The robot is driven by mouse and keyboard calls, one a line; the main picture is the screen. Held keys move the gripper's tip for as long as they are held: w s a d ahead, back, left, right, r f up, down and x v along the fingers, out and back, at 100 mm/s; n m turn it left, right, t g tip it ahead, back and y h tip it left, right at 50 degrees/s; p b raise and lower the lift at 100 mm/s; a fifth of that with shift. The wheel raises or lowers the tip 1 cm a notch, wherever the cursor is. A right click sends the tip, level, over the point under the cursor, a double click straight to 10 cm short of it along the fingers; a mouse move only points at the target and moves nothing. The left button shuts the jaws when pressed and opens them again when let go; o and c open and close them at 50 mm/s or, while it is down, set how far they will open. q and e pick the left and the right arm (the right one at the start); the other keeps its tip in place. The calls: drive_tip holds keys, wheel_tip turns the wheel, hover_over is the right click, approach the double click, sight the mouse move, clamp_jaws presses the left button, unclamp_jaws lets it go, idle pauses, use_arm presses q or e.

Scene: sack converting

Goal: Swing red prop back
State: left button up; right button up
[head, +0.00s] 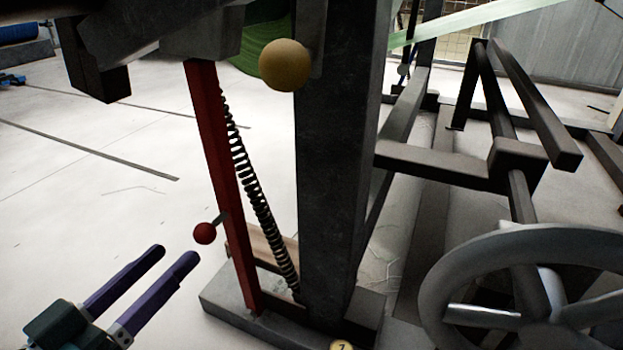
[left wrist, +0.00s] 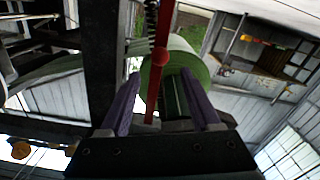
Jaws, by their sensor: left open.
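The red prop (head: 222,190) is a long red bar standing nearly upright, leaning slightly, between a dark block above and a grey base below. A red ball knob (head: 204,233) sticks out from its left side on a short stem. My left gripper (head: 174,256) is open and empty, just left of and a little below the knob, apart from it. In the left wrist view the prop (left wrist: 166,30) and its knob (left wrist: 160,56) show beyond and between the two purple fingers (left wrist: 163,100). My right gripper is not in view.
A coil spring (head: 256,190) runs beside the prop, and a thick dark post (head: 337,170) stands right of it. A tan ball (head: 285,65) sits above. A grey handwheel (head: 530,290) is at the lower right. The pale floor at left is mostly clear.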

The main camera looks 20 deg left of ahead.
sight(216, 221)
use_arm(q)
drive_tip(key=shift+w+f, duration=0.2)
drive_tip(key=shift+f, duration=0.25)
drive_tip(key=w+b, duration=0.1)
drive_tip(key=w, duration=0.2)
drive_tip(key=w+b, duration=0.4)
drive_tip(key=w, duration=0.1)
drive_tip(key=shift+w+d, duration=0.3)
drive_tip(key=shift+d, duration=0.1)
drive_tip(key=shift+w+r, duration=0.1)
drive_tip(key=shift+w, duration=0.25)
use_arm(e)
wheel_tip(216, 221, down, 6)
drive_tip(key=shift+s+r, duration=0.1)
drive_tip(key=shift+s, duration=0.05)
use_arm(q)
drive_tip(key=shift+c, duration=0.2)
clamp_jaws()
